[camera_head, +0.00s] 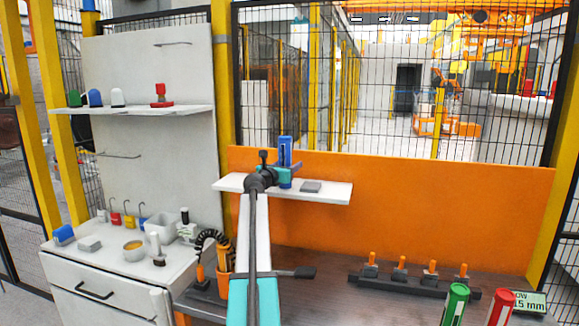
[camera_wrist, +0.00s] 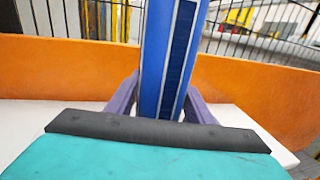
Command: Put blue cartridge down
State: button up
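The blue cartridge (camera_head: 285,151) is upright at the white wall shelf (camera_head: 330,193) in front of the orange panel. Its lower end shows below my gripper, at the shelf top; I cannot tell whether it touches. My gripper (camera_head: 284,173) is around the cartridge's lower part. In the wrist view the blue cartridge (camera_wrist: 170,60) stands between the two purple fingers of my gripper (camera_wrist: 165,100), which close on its sides. The black edge of the gripper body hides its base there.
A small grey block (camera_head: 311,187) lies on the shelf just right of the cartridge. A green cartridge (camera_head: 455,304) and a red cartridge (camera_head: 500,307) stand at the lower right, near a dark rack (camera_head: 400,285) with several orange-handled pieces.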

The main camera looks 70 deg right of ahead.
jog(key=shift+o, duration=0.9)
jog(key=shift+a+r, duration=0.1)
jog(key=w+a+b, duration=0.1)
jog(key=a+b, duration=0.1)
jog(key=a, duration=0.9)
jog(key=shift+w+a+b, duration=0.3)
jog(key=shift+w+a, duration=0.05)
